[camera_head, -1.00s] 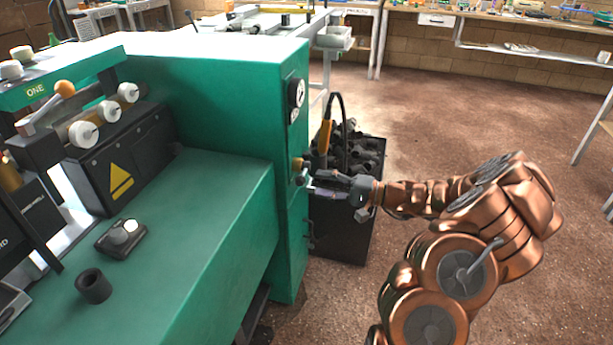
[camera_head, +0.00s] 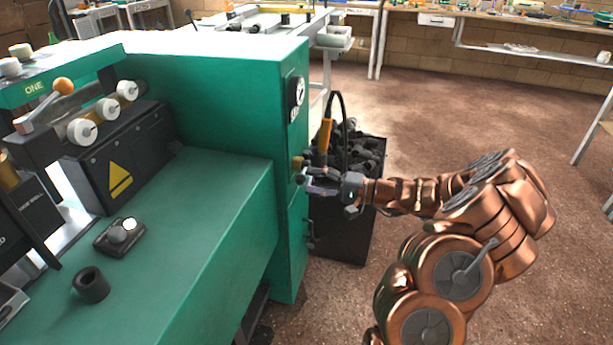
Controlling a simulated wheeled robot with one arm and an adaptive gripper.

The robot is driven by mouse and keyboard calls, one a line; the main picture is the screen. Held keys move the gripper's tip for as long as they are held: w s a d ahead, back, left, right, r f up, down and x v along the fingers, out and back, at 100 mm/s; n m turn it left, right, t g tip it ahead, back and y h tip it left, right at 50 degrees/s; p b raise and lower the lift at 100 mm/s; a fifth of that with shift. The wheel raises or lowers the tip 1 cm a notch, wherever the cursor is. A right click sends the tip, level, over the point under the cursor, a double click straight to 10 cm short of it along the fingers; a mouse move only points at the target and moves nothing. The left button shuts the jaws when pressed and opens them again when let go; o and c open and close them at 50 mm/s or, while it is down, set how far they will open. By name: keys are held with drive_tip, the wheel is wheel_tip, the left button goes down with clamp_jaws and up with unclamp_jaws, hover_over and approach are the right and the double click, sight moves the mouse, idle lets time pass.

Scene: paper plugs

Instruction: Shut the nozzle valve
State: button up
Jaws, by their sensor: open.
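The nozzle valve appears to be the small brass fitting (camera_head: 297,162) on the right-hand face of the green machine (camera_head: 225,100), below a round gauge (camera_head: 297,92). My gripper (camera_head: 306,182) is at that face, just below and right of the brass fitting, with its fingers pointing left toward the machine. It is open. A small pale part shows by the fingertips, and I cannot tell whether the fingers touch it. The exact position of the valve's handle is too small to make out.
A dark bin (camera_head: 345,225) full of black pieces stands beside the machine, behind my gripper. An orange-handled tool (camera_head: 324,136) with a black hose rises over it. A black ring-shaped plug (camera_head: 91,285) sits on the green bench top. Floor at right is clear.

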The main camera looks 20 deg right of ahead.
sight(303, 173)
drive_tip(key=shift+b+x, duration=0.5)
drive_tip(key=shift+x, duration=0.75)
drive_tip(key=c, duration=0.8)
